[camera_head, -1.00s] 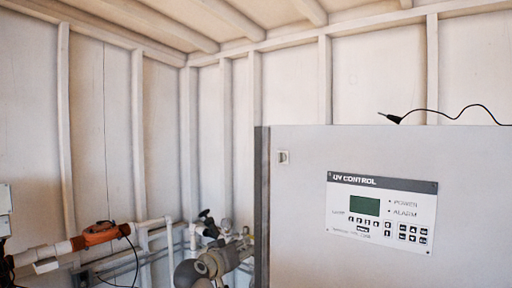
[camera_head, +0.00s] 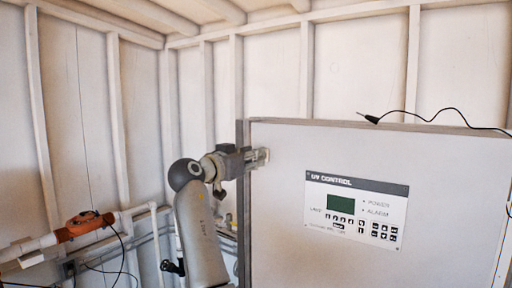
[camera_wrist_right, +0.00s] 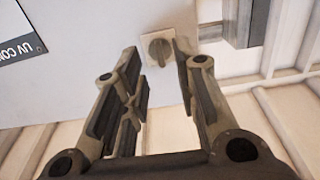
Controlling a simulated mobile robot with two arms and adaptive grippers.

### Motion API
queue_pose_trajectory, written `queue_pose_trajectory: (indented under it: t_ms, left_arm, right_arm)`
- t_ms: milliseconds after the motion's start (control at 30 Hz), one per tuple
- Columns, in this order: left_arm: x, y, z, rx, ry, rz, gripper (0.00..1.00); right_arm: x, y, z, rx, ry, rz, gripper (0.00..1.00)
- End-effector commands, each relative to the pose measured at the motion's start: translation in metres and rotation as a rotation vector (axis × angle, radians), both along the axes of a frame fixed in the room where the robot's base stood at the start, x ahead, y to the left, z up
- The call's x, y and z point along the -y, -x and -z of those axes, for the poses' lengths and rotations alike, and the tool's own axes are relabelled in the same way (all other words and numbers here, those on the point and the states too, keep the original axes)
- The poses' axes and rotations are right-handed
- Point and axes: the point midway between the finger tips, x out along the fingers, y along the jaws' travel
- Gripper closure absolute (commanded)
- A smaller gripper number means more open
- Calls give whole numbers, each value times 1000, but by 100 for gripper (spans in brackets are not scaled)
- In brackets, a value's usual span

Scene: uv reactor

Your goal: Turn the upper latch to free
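The upper latch (camera_wrist_right: 158,47) is a small dark knob on a light square plate, set on the grey cabinet door near its upper edge corner. In the right wrist view it shows between and just beyond my right gripper's fingertips (camera_wrist_right: 156,60). The fingers are open, with a gap on the left side; the right finger is close to the plate, and I cannot tell if it touches. In the head view my right gripper (camera_head: 260,157) is at the door's upper left and hides the latch. My left gripper is not in view.
The grey cabinet (camera_head: 285,218) carries a UV control panel (camera_head: 357,207) right of my gripper. A black cable (camera_head: 430,112) lies on its top. White pipes with an orange fitting (camera_head: 85,226) run at the lower left. Wooden walls stand behind.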

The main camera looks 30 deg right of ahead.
Motion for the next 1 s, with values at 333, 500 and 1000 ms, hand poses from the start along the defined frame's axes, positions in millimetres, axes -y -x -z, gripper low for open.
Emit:
queue_pose_trajectory:
  t_ms: [333,500,1000]
  left_arm:
    - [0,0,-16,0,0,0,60]
    - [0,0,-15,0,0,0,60]
    - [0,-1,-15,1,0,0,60]
  right_arm:
    - [23,-10,1,-1,0,0,72]
    - [24,-10,1,-1,-1,-1,72]
    - [23,-10,1,0,0,-1,100]
